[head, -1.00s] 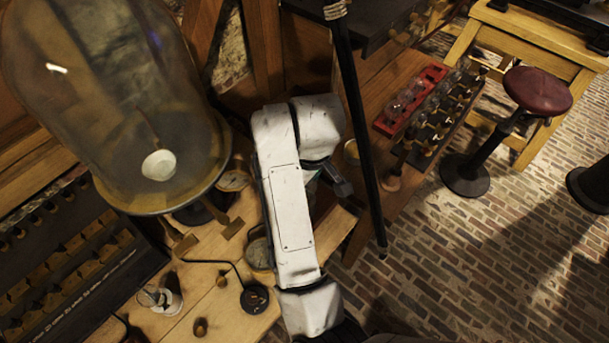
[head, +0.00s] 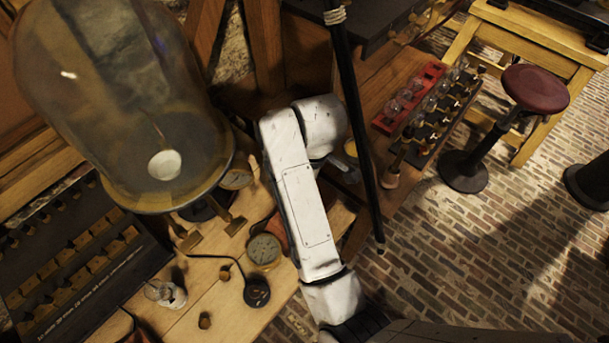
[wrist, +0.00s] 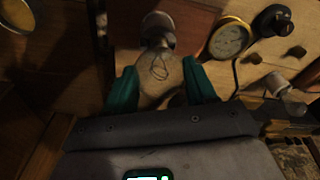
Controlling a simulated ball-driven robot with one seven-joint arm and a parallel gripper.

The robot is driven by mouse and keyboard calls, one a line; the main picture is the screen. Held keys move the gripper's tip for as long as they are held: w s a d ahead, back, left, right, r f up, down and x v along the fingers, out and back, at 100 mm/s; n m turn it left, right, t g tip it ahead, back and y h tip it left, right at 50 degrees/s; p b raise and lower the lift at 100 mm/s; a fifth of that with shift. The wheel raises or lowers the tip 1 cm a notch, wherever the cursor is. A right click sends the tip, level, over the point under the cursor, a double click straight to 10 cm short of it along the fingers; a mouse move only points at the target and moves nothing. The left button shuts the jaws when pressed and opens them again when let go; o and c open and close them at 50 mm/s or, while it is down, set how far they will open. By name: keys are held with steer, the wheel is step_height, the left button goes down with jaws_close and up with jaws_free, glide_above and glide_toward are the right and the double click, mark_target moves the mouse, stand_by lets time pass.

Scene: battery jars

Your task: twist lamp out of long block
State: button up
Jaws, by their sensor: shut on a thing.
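My gripper (wrist: 160,88) has teal fingers shut on a clear glass lamp (wrist: 158,68), with its looped filament visible between them. The lamp's far end meets a dark round piece (wrist: 158,25); I cannot tell whether this is its base or a socket. In the head view my white arm hides the gripper and this lamp. On the right-hand bench, a long black block (head: 428,135) carries a row of lamps and brass parts. A red block (head: 383,124) with glass lamps lies alongside it. I cannot tell which block the held lamp belongs to.
A large glass dome (head: 110,90) stands left of my arm. A round gauge (head: 264,249), a black switch (head: 257,292) and another lamp (head: 160,291) are on the near table. A black pole (head: 360,130) passes right of my arm. A red stool (head: 535,88) stands right.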

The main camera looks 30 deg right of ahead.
steer(key=n, duration=0.2)
steer(key=shift+n, duration=0.3)
steer(key=shift+w+d+r, duration=0.1)
steer(key=shift+w+r, duration=0.1)
steer(key=shift+r, duration=0.3)
steer(key=shift+w+d+r, duration=0.1)
steer(key=shift+w+r, duration=0.1)
steer(key=shift+r, duration=0.25)
steer(key=shift+s+a+r, duration=0.1)
steer(key=shift+s+r, duration=0.05)
steer(key=shift+r, duration=0.05)
steer(key=shift+s+a, duration=0.1)
steer(key=shift+s, duration=0.2)
steer(key=shift+r, duration=0.1)
